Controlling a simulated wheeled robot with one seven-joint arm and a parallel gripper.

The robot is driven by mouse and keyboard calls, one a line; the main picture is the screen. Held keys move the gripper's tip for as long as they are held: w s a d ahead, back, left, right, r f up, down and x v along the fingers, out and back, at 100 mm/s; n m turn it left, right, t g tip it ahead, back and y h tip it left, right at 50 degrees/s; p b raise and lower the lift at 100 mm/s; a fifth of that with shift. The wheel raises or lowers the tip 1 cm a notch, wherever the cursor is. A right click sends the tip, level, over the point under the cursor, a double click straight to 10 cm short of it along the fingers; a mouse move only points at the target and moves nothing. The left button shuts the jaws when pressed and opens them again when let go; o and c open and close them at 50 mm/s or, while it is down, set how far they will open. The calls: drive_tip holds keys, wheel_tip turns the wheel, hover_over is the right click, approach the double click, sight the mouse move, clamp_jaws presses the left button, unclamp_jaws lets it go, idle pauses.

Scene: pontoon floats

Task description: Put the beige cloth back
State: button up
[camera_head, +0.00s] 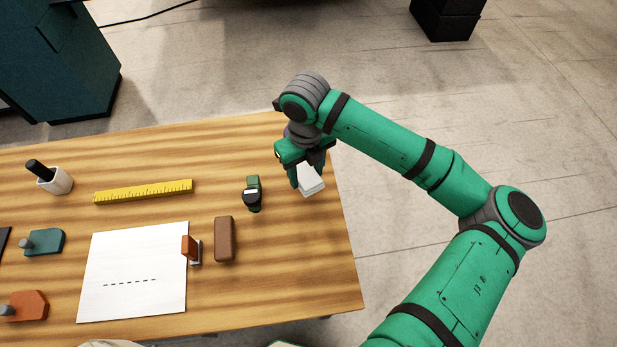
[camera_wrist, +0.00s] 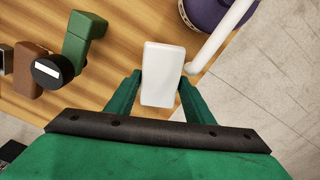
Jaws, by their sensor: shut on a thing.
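My gripper (camera_head: 308,185) is near the right edge of the wooden table, shut on a small white block-like thing (camera_head: 313,187). In the wrist view the white thing (camera_wrist: 163,75) stands between the two green fingers (camera_wrist: 160,95), with a smooth, rounded-corner face. It looks stiff and white rather than like beige cloth. I cannot tell whether it touches the table. No thing in either view is clearly a beige cloth. A pale edge at the bottom of the head view is too cut off to identify.
On the table (camera_head: 290,285) are a green-and-black item (camera_head: 252,194), a brown block (camera_head: 224,239), a white sheet (camera_head: 135,270), a yellow ruler (camera_head: 143,191) and a cup (camera_head: 55,181). The wrist view shows a purple round thing (camera_wrist: 205,12) and white bar (camera_wrist: 222,38) close by.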

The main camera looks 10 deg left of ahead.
sight(309, 180)
drive_tip(key=shift+w+d+f, duration=0.15)
drive_tip(key=shift+w+f, duration=0.05)
drive_tip(key=shift+w+d+f, duration=0.15)
drive_tip(key=shift+f, duration=1.6)
drive_tip(key=shift+f, duration=0.15)
drive_tip(key=o, duration=1.1)
wheel_tip(309, 180, up, 12)
drive_tip(key=shift+r, duration=0.15)
